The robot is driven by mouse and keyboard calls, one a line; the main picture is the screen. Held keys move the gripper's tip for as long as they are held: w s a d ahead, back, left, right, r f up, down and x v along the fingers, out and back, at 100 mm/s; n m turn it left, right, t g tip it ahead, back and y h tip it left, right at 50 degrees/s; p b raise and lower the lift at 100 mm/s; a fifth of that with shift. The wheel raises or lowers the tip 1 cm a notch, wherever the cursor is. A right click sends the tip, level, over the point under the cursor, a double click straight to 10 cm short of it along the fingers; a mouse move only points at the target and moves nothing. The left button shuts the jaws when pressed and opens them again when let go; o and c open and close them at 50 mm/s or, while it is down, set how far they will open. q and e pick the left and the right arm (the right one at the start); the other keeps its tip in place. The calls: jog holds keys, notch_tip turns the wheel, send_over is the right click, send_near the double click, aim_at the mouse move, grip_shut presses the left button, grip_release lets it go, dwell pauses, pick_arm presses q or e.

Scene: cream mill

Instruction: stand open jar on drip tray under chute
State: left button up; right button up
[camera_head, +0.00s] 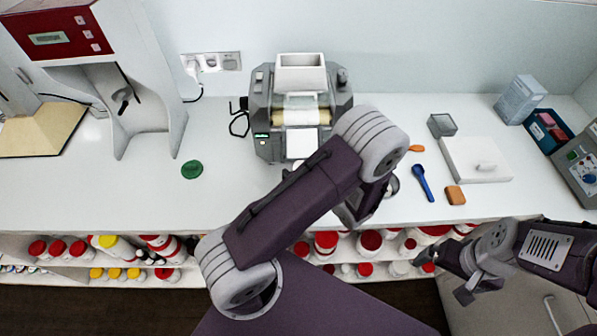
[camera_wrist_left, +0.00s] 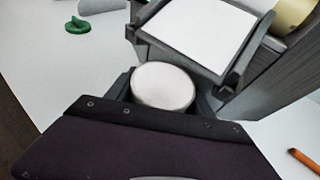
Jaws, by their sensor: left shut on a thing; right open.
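The mill (camera_head: 303,110) stands at the back of the counter with its white chute (camera_head: 302,144) facing front. In the left wrist view the chute (camera_wrist_left: 205,35) is just beyond and above the jar. The round white jar (camera_wrist_left: 163,86) is between the fingers of my left gripper (camera_wrist_left: 165,92), which is shut on it, close in front of the mill. In the head view my left arm covers most of this spot. I cannot make out the drip tray or whether the jar touches it. My right gripper (camera_head: 464,291) is open and empty, before the counter's front edge.
A green lid (camera_head: 192,169) lies left of the mill. To the right are a blue spoon (camera_head: 423,184), an orange-brown block (camera_head: 455,195), a grey box (camera_head: 441,125) and a white slab (camera_head: 477,160). Shelves of jars run below the counter. Counter left of the mill is mostly clear.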

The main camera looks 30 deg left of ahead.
pick_arm(q)
jog(key=shift+w+a, duration=0.25)
jog(key=shift+a, duration=0.15)
notch_tip(320, 180, down, 3)
jog(key=shift+s+d+f, duration=0.1)
jog(key=shift+f, duration=0.35)
jog(key=o, duration=1.3)
